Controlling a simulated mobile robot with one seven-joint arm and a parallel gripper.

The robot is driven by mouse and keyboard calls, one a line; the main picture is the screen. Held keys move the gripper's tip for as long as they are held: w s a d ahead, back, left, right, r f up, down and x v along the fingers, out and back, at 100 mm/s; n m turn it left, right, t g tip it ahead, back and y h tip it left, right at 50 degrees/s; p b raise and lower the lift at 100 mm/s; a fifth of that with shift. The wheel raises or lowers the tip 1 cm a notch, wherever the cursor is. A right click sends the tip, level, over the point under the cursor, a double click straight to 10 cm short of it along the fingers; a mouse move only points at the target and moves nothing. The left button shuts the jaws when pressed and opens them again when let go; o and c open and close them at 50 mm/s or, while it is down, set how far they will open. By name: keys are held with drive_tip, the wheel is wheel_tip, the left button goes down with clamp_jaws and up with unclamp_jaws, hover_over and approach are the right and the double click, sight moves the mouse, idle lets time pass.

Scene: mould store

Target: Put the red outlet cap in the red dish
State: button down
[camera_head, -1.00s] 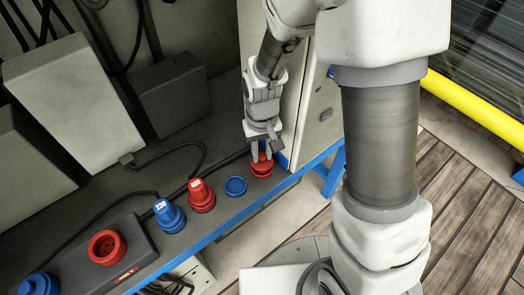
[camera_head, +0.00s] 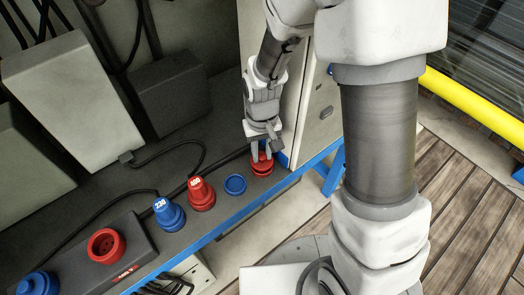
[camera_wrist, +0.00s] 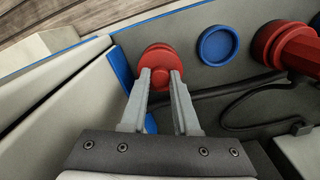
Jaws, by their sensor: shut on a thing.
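My gripper (camera_head: 262,152) points down at the right end of the bench and is shut on the knob of the red outlet cap (camera_head: 263,158). In the wrist view, the fingertips (camera_wrist: 160,78) are on both sides of the cap's knob (camera_wrist: 160,77). The red dish (camera_head: 262,171) shows as a red rim directly under the cap in the head view. The cap is in or just over it; I cannot tell whether it rests on the bottom. In the wrist view the cap hides most of the dish.
A blue dish (camera_head: 235,184) lies to the left, then a red plug (camera_head: 201,194) and a blue plug (camera_head: 168,214). A dark box with a red outlet (camera_head: 106,246) and a blue one (camera_head: 38,285) is at front left. A cabinet panel (camera_head: 322,105) stands close right of the gripper.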

drive_tip(key=shift+c, duration=0.9)
unclamp_jaws()
drive_tip(key=shift+r, duration=0.1)
drive_tip(key=shift+r+p, duration=3.2)
drive_tip(key=shift+r, duration=0.5)
drive_tip(key=shift+s, duration=0.15)
